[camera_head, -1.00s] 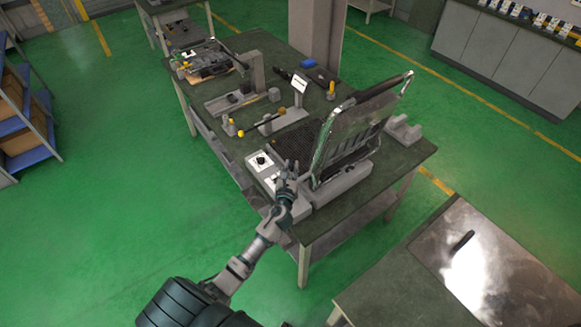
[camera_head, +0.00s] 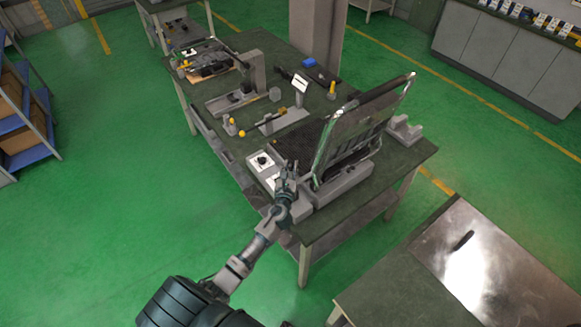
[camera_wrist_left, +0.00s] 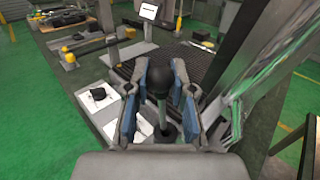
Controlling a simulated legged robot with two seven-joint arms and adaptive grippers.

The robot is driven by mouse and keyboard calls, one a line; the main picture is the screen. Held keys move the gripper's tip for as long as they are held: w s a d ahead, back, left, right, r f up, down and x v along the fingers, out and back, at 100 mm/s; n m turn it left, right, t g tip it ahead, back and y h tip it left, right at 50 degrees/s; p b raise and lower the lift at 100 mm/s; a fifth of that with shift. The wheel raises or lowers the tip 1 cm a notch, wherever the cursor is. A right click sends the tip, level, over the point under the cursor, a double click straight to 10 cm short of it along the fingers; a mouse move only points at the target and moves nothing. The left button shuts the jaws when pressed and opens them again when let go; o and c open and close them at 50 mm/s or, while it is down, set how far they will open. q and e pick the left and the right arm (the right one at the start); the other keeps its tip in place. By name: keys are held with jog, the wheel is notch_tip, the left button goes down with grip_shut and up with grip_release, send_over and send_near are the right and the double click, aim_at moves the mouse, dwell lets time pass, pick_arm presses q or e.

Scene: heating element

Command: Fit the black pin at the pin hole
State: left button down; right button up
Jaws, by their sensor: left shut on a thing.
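My left gripper (camera_head: 288,172) is above the front box of the machine with the raised lid. The left wrist view shows its two blue-padded fingers (camera_wrist_left: 158,100) shut on a black ball-headed pin (camera_wrist_left: 160,82). The pin stands roughly upright between the fingers, with a pale shaft and a dark lower part. Its lower end is partly hidden, and I cannot tell what it touches. I cannot make out the pin hole. My right gripper is not in view.
The machine's raised lid (camera_head: 350,140) stands close to the right of my left gripper. A white plate with a black knob (camera_head: 262,161) is just left of it. Other fixtures (camera_head: 240,100) fill the table's far part. A metal-topped table (camera_head: 500,262) with a small black piece (camera_head: 463,241) stands at right.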

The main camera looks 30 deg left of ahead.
pick_arm(q)
jog(key=shift+d, duration=0.1)
jog(key=shift+d+m, duration=0.2)
jog(key=shift+m, duration=0.3)
dwell(0.3)
jog(key=shift+d, duration=0.3)
dwell(0.5)
jog(key=shift+f+b, duration=0.9)
jog(key=shift+f, duration=0.3)
